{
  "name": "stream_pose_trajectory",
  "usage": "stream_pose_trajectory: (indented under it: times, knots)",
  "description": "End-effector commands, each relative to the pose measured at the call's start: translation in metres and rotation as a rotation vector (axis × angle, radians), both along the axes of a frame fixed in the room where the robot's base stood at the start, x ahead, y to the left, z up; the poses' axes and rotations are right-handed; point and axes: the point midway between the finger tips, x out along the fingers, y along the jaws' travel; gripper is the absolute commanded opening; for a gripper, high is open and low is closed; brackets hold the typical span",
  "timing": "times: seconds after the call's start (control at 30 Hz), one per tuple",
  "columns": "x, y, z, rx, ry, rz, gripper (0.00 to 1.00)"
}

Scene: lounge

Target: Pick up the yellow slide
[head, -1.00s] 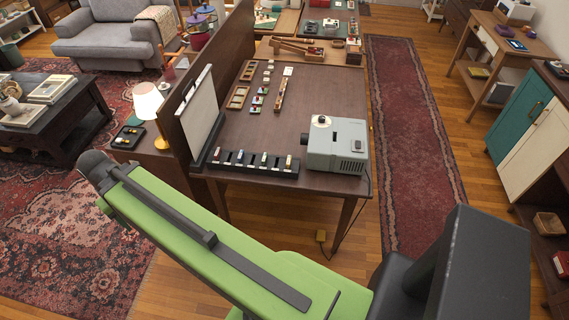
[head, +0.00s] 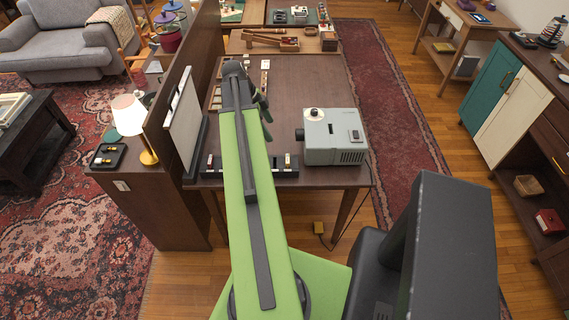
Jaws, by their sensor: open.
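A black slotted rack (head: 255,172) lies along the near edge of the dark brown table (head: 310,85). A small slide with a yellowish mark (head: 287,160) stands in its right half; it is too small to be sure that it is the yellow slide. A pale and red slide (head: 209,163) stands at the rack's left end. My green arm hides the rack's middle and whatever stands there. My gripper (head: 263,105) is dark, partly hidden behind the arm, and above the table beyond the rack. It is open and apart from the slides.
A grey projector (head: 333,138) stands right of the rack. A white screen (head: 184,123) and a wooden partition (head: 206,60) stand at the left. Further slides (head: 265,65) lie on the table beyond my arm. A lamp (head: 129,115) stands left of the partition. The table's right part behind the projector is clear.

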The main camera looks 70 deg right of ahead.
Motion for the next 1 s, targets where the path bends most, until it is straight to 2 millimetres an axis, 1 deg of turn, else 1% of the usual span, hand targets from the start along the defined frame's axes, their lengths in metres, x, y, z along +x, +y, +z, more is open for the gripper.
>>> stream_pose_trajectory:
  times: [0.03,0.4,0.5,0.6,0.77,0.87,1.0]
  knots:
    - [-0.002,0.000,-0.012,0.000,0.000,0.000,0.76]
    - [-0.029,-0.010,-0.089,0.000,-0.001,0.002,0.76]
    - [-0.036,-0.013,-0.106,0.001,-0.001,0.003,0.76]
    - [-0.040,-0.015,-0.112,0.001,-0.001,0.004,0.76]
    - [-0.041,-0.015,-0.111,0.000,-0.001,0.005,0.76]
    - [-0.044,-0.015,-0.122,0.001,-0.001,0.005,0.76]
    - [-0.053,-0.015,-0.147,0.001,-0.001,0.004,0.76]
